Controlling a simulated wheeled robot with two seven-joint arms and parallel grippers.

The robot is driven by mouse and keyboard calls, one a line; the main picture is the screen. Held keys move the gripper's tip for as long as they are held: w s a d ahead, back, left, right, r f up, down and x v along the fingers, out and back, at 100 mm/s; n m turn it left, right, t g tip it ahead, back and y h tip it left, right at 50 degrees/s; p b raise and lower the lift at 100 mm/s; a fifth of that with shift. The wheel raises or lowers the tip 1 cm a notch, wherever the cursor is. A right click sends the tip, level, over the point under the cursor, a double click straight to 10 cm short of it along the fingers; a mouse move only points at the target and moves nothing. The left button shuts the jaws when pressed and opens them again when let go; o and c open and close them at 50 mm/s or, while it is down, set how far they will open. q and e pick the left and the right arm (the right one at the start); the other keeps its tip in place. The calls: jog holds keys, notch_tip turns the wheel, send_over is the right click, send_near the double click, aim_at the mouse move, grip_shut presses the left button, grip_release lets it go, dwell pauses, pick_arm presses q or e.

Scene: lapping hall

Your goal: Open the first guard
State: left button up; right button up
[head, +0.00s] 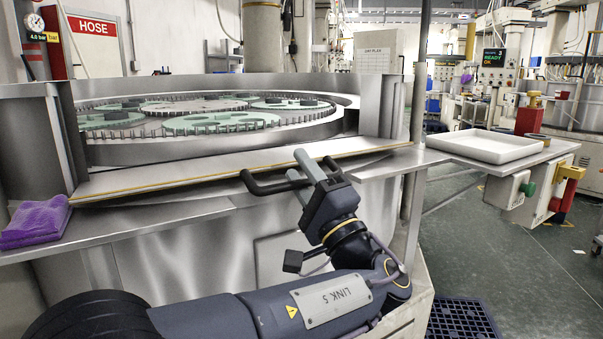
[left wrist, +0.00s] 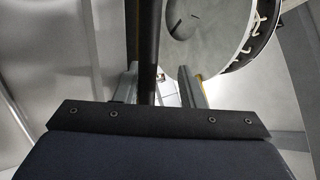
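The guard (head: 150,180) is a long metal panel with a yellow edge. It lies low and slanted across the front of the round lapping machine, and the gears behind it show above it. Its black bar handle (head: 262,187) sticks out at the front, right of the panel's middle. My left gripper (head: 303,166) is at the right part of this handle. In the left wrist view the dark bar (left wrist: 148,50) runs between the two grey fingers, nearer the left one, with a gap to the right one. The fingers look open. My right gripper is not in view.
Green toothed discs (head: 220,123) lie inside the machine. A purple cloth (head: 35,221) lies on the ledge at left. A white tray (head: 485,146) stands on the right shelf, above a control box with a green button (head: 527,188). Open floor lies at right.

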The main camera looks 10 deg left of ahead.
pick_arm(q)
jog(key=v, duration=0.7)
jog(key=shift+s+d+f, duration=0.2)
jog(key=shift+d, duration=0.1)
jog(key=shift+p, duration=0.3)
jog(key=shift+c, duration=1.3)
jog(key=d+m+h+p, duration=0.1)
jog(key=m+p, duration=0.1)
jog(key=d+m+t+h+p, duration=0.1)
jog(key=m+p, duration=0.1)
jog(key=shift+w+p, duration=0.2)
jog(key=shift+p, duration=0.1)
grip_shut()
jog(key=s+a+f+m+g+h+p, duration=0.3)
jog(key=s+m+p, duration=0.5)
jog(key=m+p, duration=0.9)
jog(key=shift+n+t+y, duration=0.5)
jog(key=shift+n, duration=0.3)
jog(key=p+x, duration=0.1)
jog(key=x, duration=0.2)
jog(key=f+p+x, duration=0.1)
jog(key=x, duration=0.2)
jog(key=p+x, duration=0.1)
jog(key=x, duration=0.3)
jog(key=shift+w+a+f, duration=0.15)
jog(key=shift+a, duration=0.05)
